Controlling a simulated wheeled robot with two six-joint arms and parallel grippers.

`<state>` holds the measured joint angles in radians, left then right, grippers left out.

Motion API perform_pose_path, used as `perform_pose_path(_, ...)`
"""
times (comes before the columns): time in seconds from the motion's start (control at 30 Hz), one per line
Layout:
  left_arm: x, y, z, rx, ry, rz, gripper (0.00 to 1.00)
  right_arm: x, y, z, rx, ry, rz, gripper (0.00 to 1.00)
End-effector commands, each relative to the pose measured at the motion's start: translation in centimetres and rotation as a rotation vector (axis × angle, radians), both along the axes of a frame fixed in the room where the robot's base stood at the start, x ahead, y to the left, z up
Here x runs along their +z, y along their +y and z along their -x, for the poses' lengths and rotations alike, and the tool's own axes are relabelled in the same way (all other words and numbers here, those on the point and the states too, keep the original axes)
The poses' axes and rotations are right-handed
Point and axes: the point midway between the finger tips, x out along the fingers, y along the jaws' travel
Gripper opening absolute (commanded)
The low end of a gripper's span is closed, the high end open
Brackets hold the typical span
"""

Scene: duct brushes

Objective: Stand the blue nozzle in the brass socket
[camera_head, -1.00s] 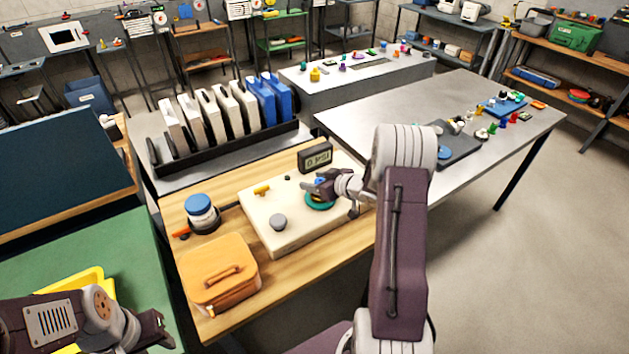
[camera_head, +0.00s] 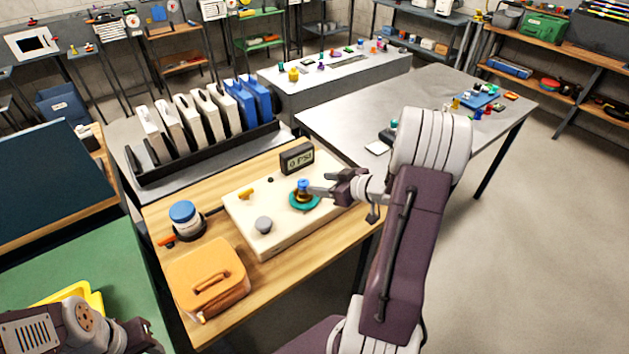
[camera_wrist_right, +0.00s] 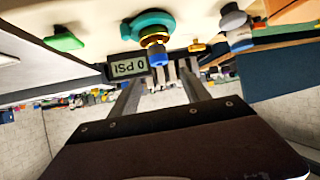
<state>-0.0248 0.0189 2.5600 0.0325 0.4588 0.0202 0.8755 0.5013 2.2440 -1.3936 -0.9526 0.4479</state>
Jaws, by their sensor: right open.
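The blue nozzle (camera_head: 303,184) stands upright in the brass socket (camera_head: 304,196), above a teal round base (camera_head: 309,205) on a cream panel. In the right wrist view the picture is upside down, and the nozzle (camera_wrist_right: 158,57) shows in line with the brass part (camera_wrist_right: 153,40) and the teal base (camera_wrist_right: 148,20). My right gripper (camera_head: 318,190) is open and empty, with its fingertips just to the right of the nozzle. My left gripper (camera_head: 150,338) is at the lower left, and its jaws are too unclear to read.
A gauge display (camera_head: 297,158) stands at the panel's back edge. A grey knob (camera_head: 264,225) and a yellow handle (camera_head: 246,194) sit on the cream panel (camera_head: 285,228). A blue-lidded jar (camera_head: 186,221) and an orange case (camera_head: 207,277) stand left on the wooden table.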

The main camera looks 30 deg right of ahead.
Motion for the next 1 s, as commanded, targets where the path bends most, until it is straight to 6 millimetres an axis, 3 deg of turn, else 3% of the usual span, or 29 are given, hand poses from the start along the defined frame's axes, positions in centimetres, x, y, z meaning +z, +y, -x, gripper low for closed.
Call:
perform_pose_path(0.17,0.0,0.0,0.0,0.000,0.000,0.000,0.40,-0.1,0.2,-0.7,-0.032,0.027,0.041,0.55)
perform_pose_path(0.3,0.0,0.0,0.0,0.000,0.000,0.000,0.40,-1.2,2.1,-1.2,-0.197,0.205,0.178,0.55)
perform_pose_path(0.37,0.0,0.0,0.0,0.000,0.000,0.000,0.40,-2.1,4.1,0.7,-0.265,0.338,0.210,0.55)
perform_pose_path(0.53,0.0,0.0,0.0,0.000,0.000,0.000,0.40,-4.7,12.8,10.7,-0.308,0.755,0.169,0.55)
perform_pose_path(0.63,0.0,0.0,0.0,0.000,0.000,0.000,0.40,-5.0,16.2,14.9,-0.279,0.898,0.130,0.55)
perform_pose_path(0.73,0.0,0.0,0.0,0.000,0.000,0.000,0.40,-5.0,17.6,16.7,-0.263,0.960,0.110,0.55)
perform_pose_path(1.0,0.7,0.0,0.0,0.000,0.000,0.000,0.40,-4.3,17.7,16.8,-0.265,0.967,0.106,0.55)
